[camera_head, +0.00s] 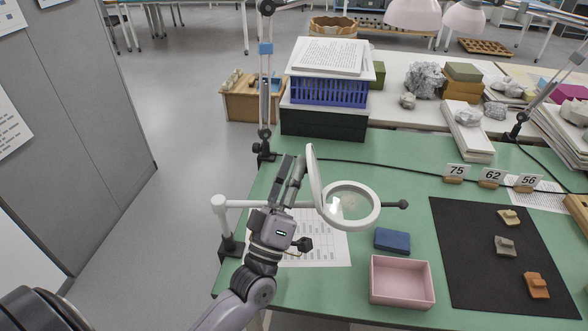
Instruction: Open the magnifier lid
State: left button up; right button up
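The magnifier (374,219) is a white ring with a clear lens, held over the green table by a white arm from a clamped post. Its round white lid (314,186) stands nearly upright at the ring's left side, seen almost edge-on, and the lens is uncovered. My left gripper (294,168) is just left of the lid, with its fingers pointing up beside it. Whether the fingers touch the lid or are parted I cannot tell. My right gripper is not in view.
A printed sheet (325,250) lies under the magnifier. A blue block (392,240) and a pink open box (401,299) are to its right. A black mat (470,260) holds three sherds. A lamp post (265,100) rises behind my gripper. Number cards (456,172) stand at the back.

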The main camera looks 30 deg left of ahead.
pick_arm(q)
jog(key=o, duration=0.4)
jog(key=shift+w+f, duration=0.15)
jog(key=shift+f, duration=0.3)
jog(key=shift+d, duration=0.15)
jog(key=shift+r, duration=0.1)
jog(key=v, duration=1.2)
jog(key=shift+r, duration=0.1)
